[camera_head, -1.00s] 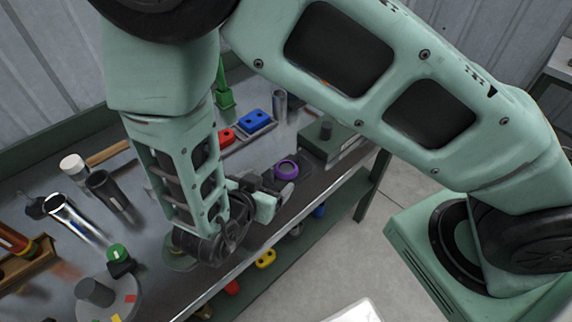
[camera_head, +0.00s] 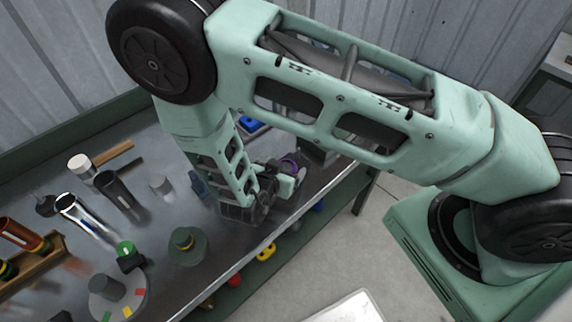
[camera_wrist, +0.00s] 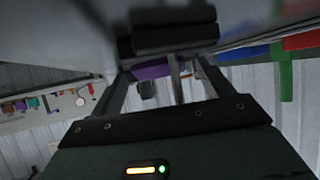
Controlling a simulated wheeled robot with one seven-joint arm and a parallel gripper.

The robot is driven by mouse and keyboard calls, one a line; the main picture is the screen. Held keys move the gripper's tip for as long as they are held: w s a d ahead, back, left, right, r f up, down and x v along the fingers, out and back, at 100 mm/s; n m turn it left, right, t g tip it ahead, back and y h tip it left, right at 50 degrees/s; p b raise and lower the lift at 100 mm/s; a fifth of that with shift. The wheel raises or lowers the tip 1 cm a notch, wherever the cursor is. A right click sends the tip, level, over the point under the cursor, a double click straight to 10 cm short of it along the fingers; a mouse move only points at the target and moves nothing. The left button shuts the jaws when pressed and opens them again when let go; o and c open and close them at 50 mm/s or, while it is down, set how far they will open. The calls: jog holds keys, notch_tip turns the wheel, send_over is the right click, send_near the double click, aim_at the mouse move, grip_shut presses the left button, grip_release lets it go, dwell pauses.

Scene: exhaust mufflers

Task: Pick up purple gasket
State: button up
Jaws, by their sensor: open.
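The purple gasket (camera_head: 291,160) lies near the right end of the workbench and is partly hidden behind my gripper in the head view. In the wrist view a purple patch of it (camera_wrist: 151,70) shows between the fingers. My gripper (camera_head: 289,174) is low over the bench's front edge, with its fingers right at the gasket. In the wrist view my gripper (camera_wrist: 168,76) is open. I cannot tell whether the fingers touch the gasket.
The workbench (camera_head: 205,285) has a blue block (camera_head: 250,124) behind my arm. A lower shelf holds yellow parts (camera_head: 266,251).

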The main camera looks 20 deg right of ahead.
jog(key=c, duration=1.1)
jog(key=shift+r, duration=0.1)
